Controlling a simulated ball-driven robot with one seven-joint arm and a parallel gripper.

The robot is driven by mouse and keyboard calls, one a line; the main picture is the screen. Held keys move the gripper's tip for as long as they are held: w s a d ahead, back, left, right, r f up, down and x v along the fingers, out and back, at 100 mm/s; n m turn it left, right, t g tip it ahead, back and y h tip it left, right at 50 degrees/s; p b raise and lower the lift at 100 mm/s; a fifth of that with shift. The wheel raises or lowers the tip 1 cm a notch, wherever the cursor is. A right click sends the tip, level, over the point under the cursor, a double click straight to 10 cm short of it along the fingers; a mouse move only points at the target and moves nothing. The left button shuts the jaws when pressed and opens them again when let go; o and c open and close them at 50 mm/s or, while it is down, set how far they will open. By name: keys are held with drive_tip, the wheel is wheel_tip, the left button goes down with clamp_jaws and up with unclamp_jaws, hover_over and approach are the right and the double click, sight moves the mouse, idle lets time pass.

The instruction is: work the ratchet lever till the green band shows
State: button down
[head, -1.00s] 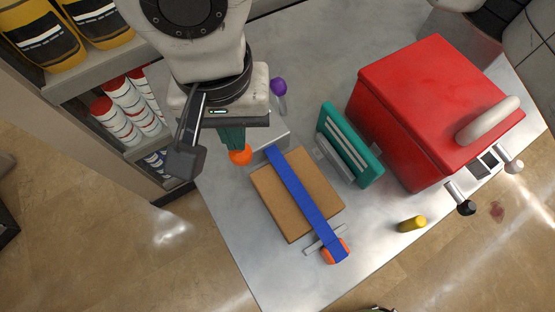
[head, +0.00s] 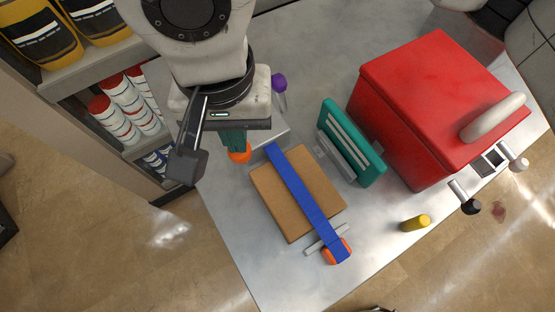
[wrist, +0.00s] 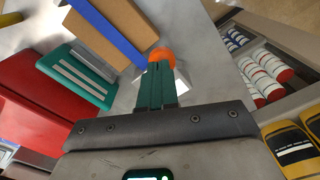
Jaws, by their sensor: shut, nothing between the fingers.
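A brown box (head: 275,202) lies on the metal table with a blue strap (head: 300,193) across it. A grey block (head: 271,135) sits at the strap's upper end, partly hidden by my gripper. An orange knob (head: 239,156) shows just at my fingertips; in the wrist view the orange knob (wrist: 161,57) is right at their tips. It may be the ratchet lever's end; the lever itself is mostly hidden. A second orange piece (head: 337,250) is at the strap's lower end beside a grey bar. My gripper (head: 233,148) has teal fingers, shut and empty. I see no green band on the strap.
A teal rack (head: 351,143) and a big red case (head: 430,105) stand right of the box. A purple-topped piece (head: 279,85) is behind my gripper. A yellow cylinder (head: 415,223) is near the front edge. Shelves with bottles (head: 115,120) are at the left.

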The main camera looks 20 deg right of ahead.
drive_tip(key=shift+s+f+b, duration=1.2)
drive_tip(key=shift+f+b, duration=2.25)
drive_tip(key=shift+b, duration=0.15)
drive_tip(key=shift+w+r+p, duration=0.3)
drive_tip(key=shift+r+p, duration=0.55)
drive_tip(key=shift+r, duration=1)
drive_tip(key=shift+w+r+p, duration=0.35)
drive_tip(key=shift+r+p, duration=0.55)
drive_tip(key=shift+r, duration=1)
drive_tip(key=shift+w+r+p, duration=0.3)
drive_tip(key=shift+r+p, duration=0.55)
drive_tip(key=shift+r, duration=1)
